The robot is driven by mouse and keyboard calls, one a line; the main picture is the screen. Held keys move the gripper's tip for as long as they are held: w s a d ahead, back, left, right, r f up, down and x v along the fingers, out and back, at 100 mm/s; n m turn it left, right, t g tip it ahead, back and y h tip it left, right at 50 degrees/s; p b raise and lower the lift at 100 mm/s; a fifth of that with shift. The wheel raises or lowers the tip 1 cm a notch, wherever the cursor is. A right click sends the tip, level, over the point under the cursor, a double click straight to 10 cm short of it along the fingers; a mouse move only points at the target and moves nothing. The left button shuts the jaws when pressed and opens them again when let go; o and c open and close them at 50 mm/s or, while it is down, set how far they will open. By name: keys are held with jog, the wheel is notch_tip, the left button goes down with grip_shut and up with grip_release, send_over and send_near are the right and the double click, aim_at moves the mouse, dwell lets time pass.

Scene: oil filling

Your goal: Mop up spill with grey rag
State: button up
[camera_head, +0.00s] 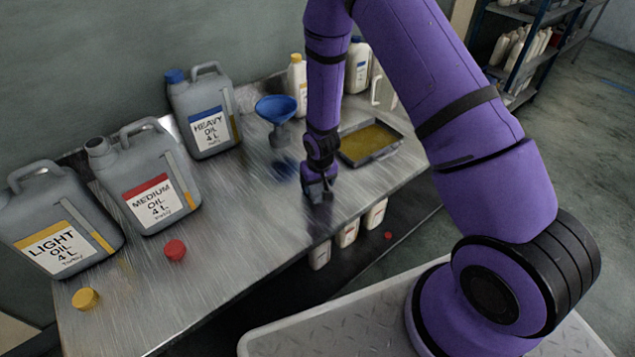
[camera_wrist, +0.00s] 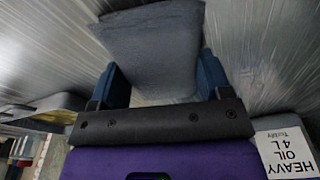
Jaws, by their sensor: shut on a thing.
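My gripper (camera_head: 318,190) is low over the metal table, near its front edge, between the blue funnel and the drip tray. In the wrist view, the grey rag (camera_wrist: 150,42) lies between the two blue fingers of my gripper (camera_wrist: 160,80) and extends beyond them. The gripper is shut on it. In the head view the rag is hardly visible, as the gripper hides it. Whether the rag touches the table is unclear. I cannot make out the spill clearly; dark patches on the shiny table near the gripper may be reflections.
A blue funnel (camera_head: 276,108) and heavy oil can (camera_head: 204,112) stand left of the arm. The drip tray (camera_head: 388,154) with yellowish oil is to the right. Medium (camera_head: 146,180) and light oil cans (camera_head: 58,222), a red cap (camera_head: 175,250) and yellow cap (camera_head: 85,299) are farther left.

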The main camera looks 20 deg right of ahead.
aim_at(299, 188)
jog(key=shift+a, duration=2.45)
jog(key=d, duration=1)
jog(key=a, duration=0.3)
jog(key=s+a, duration=0.1)
jog(key=a, duration=0.2)
jog(key=s+a, duration=0.1)
jog(key=a, duration=0.3)
jog(key=d, duration=1)
jog(key=w+a, duration=0.1)
jog(key=a, duration=0.2)
jog(key=w+a, duration=0.1)
jog(key=a, duration=0.2)
jog(key=w+a, duration=0.2)
jog(key=a, duration=0.2)
jog(key=d, duration=0.9)
jog(key=shift+d, duration=0.4)
jog(key=shift+s+a, duration=0.35)
jog(key=shift+a, duration=0.45)
jog(key=shift+s+a, duration=0.3)
jog(key=shift+a, duration=0.55)
jog(key=shift+s+a, duration=0.35)
jog(key=shift+a, duration=0.45)
